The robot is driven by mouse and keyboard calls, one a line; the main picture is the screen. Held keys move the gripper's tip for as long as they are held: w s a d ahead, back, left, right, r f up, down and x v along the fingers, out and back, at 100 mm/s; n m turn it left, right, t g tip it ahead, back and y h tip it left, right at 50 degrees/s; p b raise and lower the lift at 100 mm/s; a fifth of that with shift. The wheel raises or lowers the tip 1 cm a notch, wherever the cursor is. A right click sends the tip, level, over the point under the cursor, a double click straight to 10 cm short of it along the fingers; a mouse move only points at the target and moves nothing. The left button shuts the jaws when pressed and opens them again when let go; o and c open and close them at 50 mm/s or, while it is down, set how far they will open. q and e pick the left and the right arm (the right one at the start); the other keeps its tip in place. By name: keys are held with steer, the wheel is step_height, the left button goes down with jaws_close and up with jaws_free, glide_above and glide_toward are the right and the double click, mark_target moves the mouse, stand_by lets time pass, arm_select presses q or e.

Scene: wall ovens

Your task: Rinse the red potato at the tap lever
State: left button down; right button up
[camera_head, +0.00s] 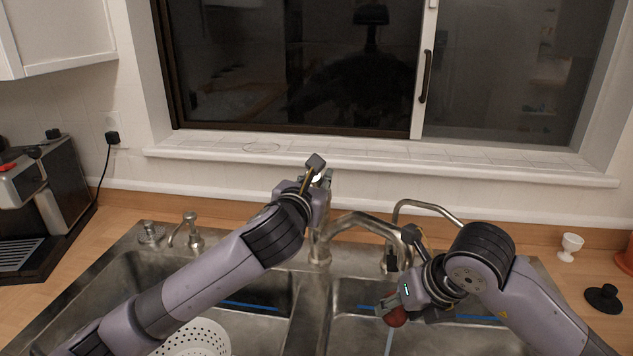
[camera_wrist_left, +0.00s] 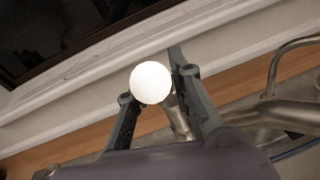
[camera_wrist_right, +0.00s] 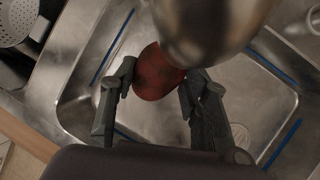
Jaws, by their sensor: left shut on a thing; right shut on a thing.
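The red potato (camera_head: 397,317) is in my right gripper (camera_head: 392,303), held over the right sink basin. In the right wrist view the potato (camera_wrist_right: 155,74) sits between both fingers, and the metal tap spout (camera_wrist_right: 210,25) covers part of it from above. A thin pale streak like water (camera_head: 389,342) runs down below the potato. My left gripper (camera_head: 319,174) is at the tap lever behind the sink. In the left wrist view a white ball (camera_wrist_left: 151,83) shows between its fingers, in front of the metal tap stem (camera_wrist_left: 180,122). The lever itself is mostly hidden.
A white colander (camera_head: 196,338) is in the left basin. A thin second tap (camera_head: 425,207) and a soap pump (camera_head: 190,232) stand behind the sink. A coffee machine (camera_head: 40,200) is at the left, a white egg cup (camera_head: 570,246) and black stopper (camera_head: 604,297) at the right.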

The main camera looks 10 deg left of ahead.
arm_select(q)
steer(key=c, duration=1.4)
jaws_free()
steer(key=shift+s, duration=0.1)
steer(key=s, duration=0.4)
steer(key=s+a+r, duration=0.1)
steer(key=s, duration=0.6)
steer(key=shift+s+a+r, duration=0.15)
steer(key=shift+s+a, duration=0.05)
steer(key=shift+s, duration=0.1)
